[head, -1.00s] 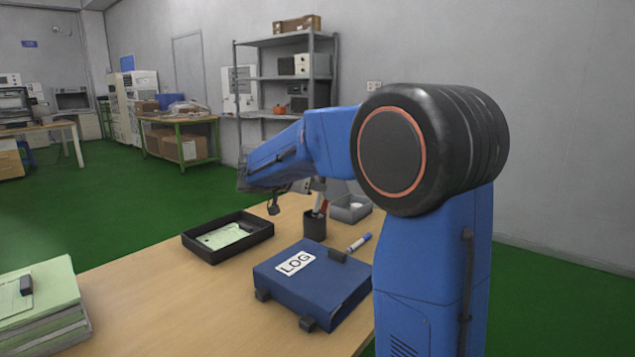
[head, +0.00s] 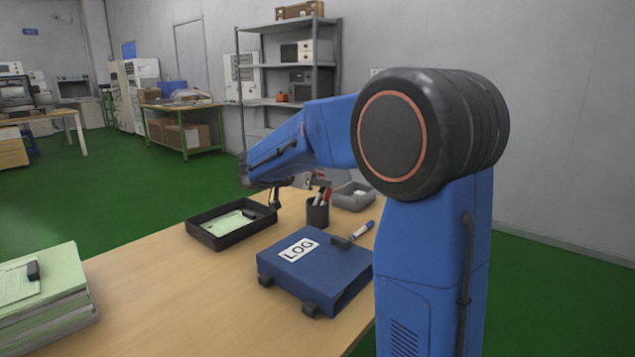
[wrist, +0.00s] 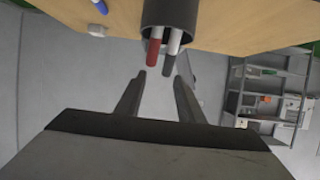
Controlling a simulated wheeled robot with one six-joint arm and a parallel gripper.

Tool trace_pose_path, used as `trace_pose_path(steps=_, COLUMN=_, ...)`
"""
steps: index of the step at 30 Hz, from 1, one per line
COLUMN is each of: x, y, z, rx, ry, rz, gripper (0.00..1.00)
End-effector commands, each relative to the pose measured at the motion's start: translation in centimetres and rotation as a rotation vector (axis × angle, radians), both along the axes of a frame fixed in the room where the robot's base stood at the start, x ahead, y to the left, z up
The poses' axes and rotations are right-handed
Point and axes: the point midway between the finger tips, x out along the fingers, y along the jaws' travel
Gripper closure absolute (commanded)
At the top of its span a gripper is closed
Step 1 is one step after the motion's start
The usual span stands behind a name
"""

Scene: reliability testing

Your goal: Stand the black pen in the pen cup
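The dark pen cup (head: 318,216) stands upright on the table behind the blue binder. It holds markers with pale bodies, one red-ended and one dark-ended. In the wrist view the cup (wrist: 170,12) is at the top, with the red-ended marker (wrist: 152,52) and the dark-ended marker (wrist: 182,71), which looks like the black pen, standing in it. My gripper (wrist: 159,73) is open, its fingers apart close to the markers' free ends. Nothing shows gripped between them. In the head view my forearm partly hides the gripper.
A blue LOG binder (head: 312,272) lies in front of the cup, with a blue-capped marker (head: 360,231) beside it. A black tray (head: 225,243) with green paper is to the left. A grey bin (head: 352,196) is behind. A paper stack (head: 50,310) sits far left; bare table lies between.

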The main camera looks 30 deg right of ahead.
Motion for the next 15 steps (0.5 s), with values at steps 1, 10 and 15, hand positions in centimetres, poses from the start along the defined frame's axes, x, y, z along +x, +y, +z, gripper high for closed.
trace_pose_path(steps=1, x=0.0, y=0.0, z=0.0, rx=0.000, ry=0.000, rz=0.000, gripper=0.65)
trace_pose_path(steps=10, x=-0.2, y=0.7, z=0.3, rx=-0.001, ry=-0.001, rz=0.001, gripper=0.65)
trace_pose_path(steps=15, x=-1.0, y=2.9, z=1.3, rx=0.001, ry=-0.002, rz=0.003, gripper=0.65)
